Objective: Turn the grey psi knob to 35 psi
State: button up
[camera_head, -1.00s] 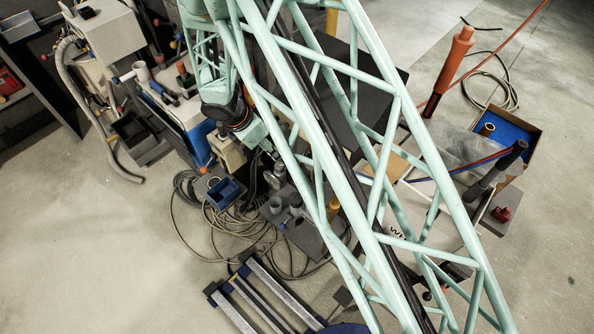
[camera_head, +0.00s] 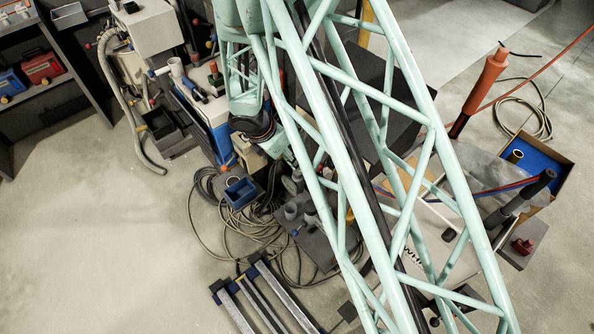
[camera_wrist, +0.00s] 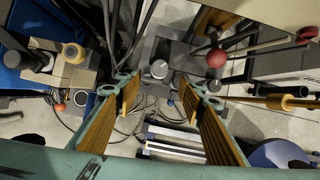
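My gripper (camera_wrist: 162,88) is open in the wrist view, its two green fingers with ribbed yellow-brown pads spread wide and nothing between the pads. A grey round knob-like part (camera_wrist: 158,70) shows beyond the fingertips, roughly centred between them and apart from them. I cannot tell for sure that it is the psi knob, and no psi scale or number is readable. In the head view, grey cylindrical parts (camera_head: 292,210) stand on a dark plate below my arm. My gripper's fingers are hard to make out there, partly behind my arm's lattice.
A red ball-ended lever (camera_wrist: 216,58) is right of the fingers, and a brass-coloured rod (camera_wrist: 285,102) lies farther right. A yellow-capped part (camera_wrist: 73,53) is at left. In the head view, cables (camera_head: 215,222) and a blue bin (camera_head: 242,192) lie below; open floor (camera_head: 90,235) is at left.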

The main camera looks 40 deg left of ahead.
aim_at(297, 172)
jog(key=b+x, duration=0.3)
jog(key=x, duration=0.9)
jog(key=shift+f, duration=0.4)
jog(key=c, duration=0.8)
